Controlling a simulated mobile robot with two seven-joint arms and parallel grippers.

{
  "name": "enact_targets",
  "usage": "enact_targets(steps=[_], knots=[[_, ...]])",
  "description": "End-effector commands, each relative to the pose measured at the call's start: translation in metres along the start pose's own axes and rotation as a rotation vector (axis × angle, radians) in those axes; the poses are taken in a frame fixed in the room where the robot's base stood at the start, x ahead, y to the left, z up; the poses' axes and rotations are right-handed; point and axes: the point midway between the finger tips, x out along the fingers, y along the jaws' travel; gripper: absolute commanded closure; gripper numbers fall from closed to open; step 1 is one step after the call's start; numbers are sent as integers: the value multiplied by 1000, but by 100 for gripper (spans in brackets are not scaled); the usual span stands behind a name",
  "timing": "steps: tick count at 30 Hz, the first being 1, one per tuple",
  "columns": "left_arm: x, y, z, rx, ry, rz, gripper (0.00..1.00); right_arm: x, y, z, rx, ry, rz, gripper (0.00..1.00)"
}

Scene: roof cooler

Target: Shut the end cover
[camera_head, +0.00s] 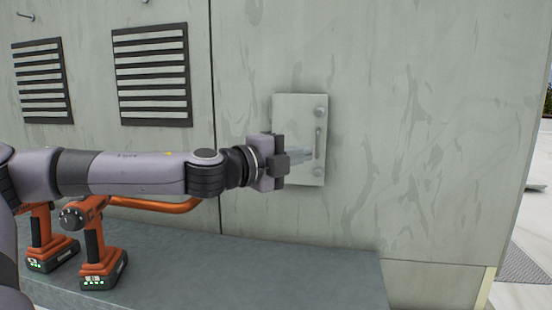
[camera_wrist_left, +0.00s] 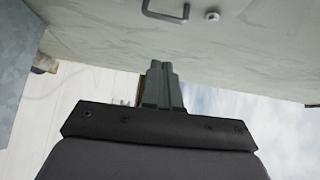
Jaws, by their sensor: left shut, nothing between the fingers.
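The end cover (camera_head: 297,107) is a small pale rectangular panel on the large grey-green wall. It has a vertical handle and round knobs along its right side. It looks nearly flush with the wall, but I cannot tell whether it is fully shut. My left gripper (camera_head: 308,155) is shut and empty in front of the cover, and its wrist hides the cover's lower left part. In the left wrist view the shut fingers (camera_wrist_left: 161,68) point at a pale surface with a handle (camera_wrist_left: 166,12) and a round knob (camera_wrist_left: 211,15). Contact is unclear. My right gripper is out of view.
A grey ledge (camera_head: 250,275) runs below the wall. Orange cordless tools (camera_head: 98,245) stand on it at the left, near an orange bar (camera_head: 160,206). Two dark slatted vents (camera_head: 152,75) are at the upper left. The wall right of the cover is clear.

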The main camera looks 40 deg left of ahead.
Motion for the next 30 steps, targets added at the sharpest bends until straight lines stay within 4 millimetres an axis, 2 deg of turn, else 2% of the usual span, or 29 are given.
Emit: enact_targets(steps=[7,25,30], knots=[[-12,-1,-4,-5,7,-3,100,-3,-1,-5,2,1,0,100],[-37,0,-6,0,5,-2,100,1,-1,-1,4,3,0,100],[-50,2,-8,5,7,-1,100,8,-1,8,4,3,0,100]])
